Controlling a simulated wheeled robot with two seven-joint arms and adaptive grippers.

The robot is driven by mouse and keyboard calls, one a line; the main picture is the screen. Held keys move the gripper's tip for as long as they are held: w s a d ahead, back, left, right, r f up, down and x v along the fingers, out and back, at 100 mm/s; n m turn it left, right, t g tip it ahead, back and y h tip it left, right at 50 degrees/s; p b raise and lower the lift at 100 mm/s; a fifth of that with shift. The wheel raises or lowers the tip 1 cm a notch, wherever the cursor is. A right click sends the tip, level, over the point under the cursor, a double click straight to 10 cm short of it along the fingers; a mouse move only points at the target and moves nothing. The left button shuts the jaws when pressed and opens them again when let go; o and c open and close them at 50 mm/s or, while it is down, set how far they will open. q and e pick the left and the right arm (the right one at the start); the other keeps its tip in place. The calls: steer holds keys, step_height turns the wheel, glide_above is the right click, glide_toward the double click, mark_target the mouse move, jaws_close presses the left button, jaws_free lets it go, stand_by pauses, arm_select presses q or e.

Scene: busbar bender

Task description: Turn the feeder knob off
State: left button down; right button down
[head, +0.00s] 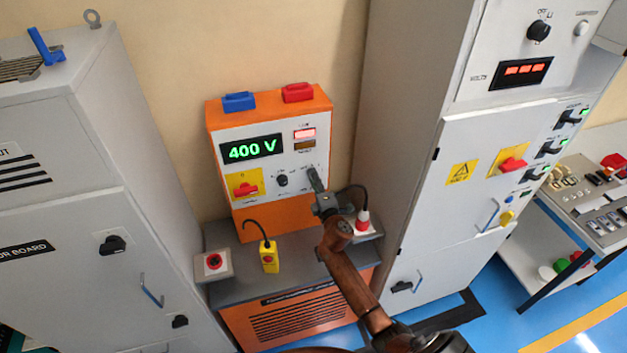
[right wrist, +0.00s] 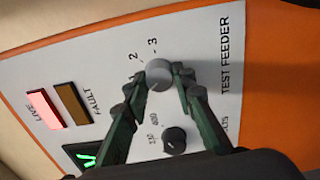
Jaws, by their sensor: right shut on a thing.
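The test feeder is an orange cabinet (head: 213,120) with a pale panel (right wrist: 205,45), and its display (head: 252,149) reads 400 V in green. A round grey knob (right wrist: 158,73) sits on the panel near the marks 2 and 3. My right gripper (right wrist: 155,84) is shut on this grey knob, with one finger on each side. The LIVE lamp (right wrist: 45,109) is lit red; the FAULT lamp (right wrist: 72,104) is dull brown. My left gripper is not in view.
A red rotary switch (head: 246,188) is on the panel's left. Tall grey cabinets (head: 70,150) (head: 400,120) stand on both sides.

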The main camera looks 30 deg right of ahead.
steer(key=shift+f+n, duration=0.1)
steer(key=shift+n, duration=0.8)
steer(key=c, duration=1.6)
jaws_free()
steer(key=shift+s, duration=0.1)
steer(key=v, duration=1.1)
steer(key=shift+s, duration=0.4)
